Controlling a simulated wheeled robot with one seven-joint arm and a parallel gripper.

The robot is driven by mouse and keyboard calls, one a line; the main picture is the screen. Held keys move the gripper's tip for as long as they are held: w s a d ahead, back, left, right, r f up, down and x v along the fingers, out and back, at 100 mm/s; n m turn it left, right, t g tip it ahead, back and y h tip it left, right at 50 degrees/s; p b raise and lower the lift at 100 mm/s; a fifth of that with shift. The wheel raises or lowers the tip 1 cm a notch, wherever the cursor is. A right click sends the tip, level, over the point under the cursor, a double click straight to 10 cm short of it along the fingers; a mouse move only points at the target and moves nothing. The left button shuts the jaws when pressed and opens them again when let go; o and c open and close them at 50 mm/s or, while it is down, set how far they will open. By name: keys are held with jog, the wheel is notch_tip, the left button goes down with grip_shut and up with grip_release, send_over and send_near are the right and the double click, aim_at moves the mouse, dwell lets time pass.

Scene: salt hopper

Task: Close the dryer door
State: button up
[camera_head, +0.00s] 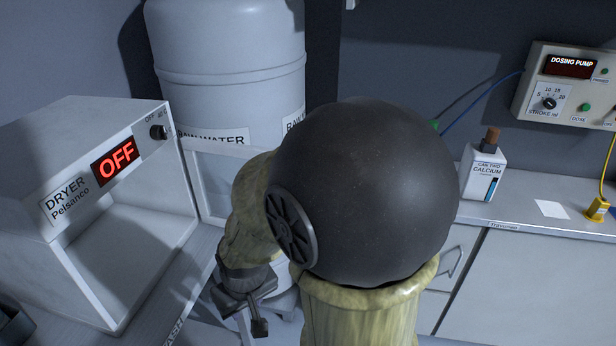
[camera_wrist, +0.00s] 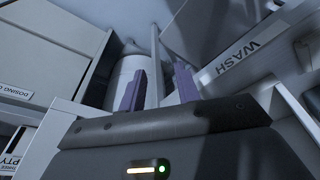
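The dryer (camera_head: 60,135) is a white box at the left of the head view, with a red OFF display and an open front. Its door (camera_head: 196,178) stands swung open at the right side, seen as a pale frame with a see-through middle. My arm covers the door's right part. My gripper (camera_wrist: 160,84) shows two purple fingers apart in the wrist view, with nothing seen held between them. In the head view its dark end hangs low, below and right of the door. I cannot tell whether it touches the door.
A counter edge marked WASH (camera_wrist: 241,57) lies right of my fingers.

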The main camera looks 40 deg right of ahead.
jog(key=w+d+r+n+g+p, duration=0.1)
jog(key=w+d+r+n+p, duration=0.2)
jog(key=w+d+r+p, duration=0.35)
jog(key=w+d+r+n+g+y+p, duration=0.1)
jog(key=w+d+r+n+p, duration=0.25)
jog(key=r+p, duration=0.5)
jog(key=w+d+r+n+g+p, duration=0.1)
jog(key=w+d+r+n+p, duration=0.35)
jog(key=r, duration=0.45)
jog(key=s+d+r+n+y, duration=0.1)
jog(key=d+n, duration=0.3)
jog(key=d, duration=0.6)
jog(key=s+d+r+n+y+p, duration=0.1)
jog(key=d+n+y, duration=0.1)
jog(key=d, duration=0.9)
jog(key=shift+r+n+y, duration=0.25)
jog(key=shift+n+y, duration=0.05)
jog(key=shift+n, duration=0.6)
jog(key=shift+f, duration=0.15)
jog(key=p+x, duration=0.5)
jog(key=x, duration=1.2)
jog(key=shift+w+f, duration=0.1)
jog(key=shift+f, duration=0.05)
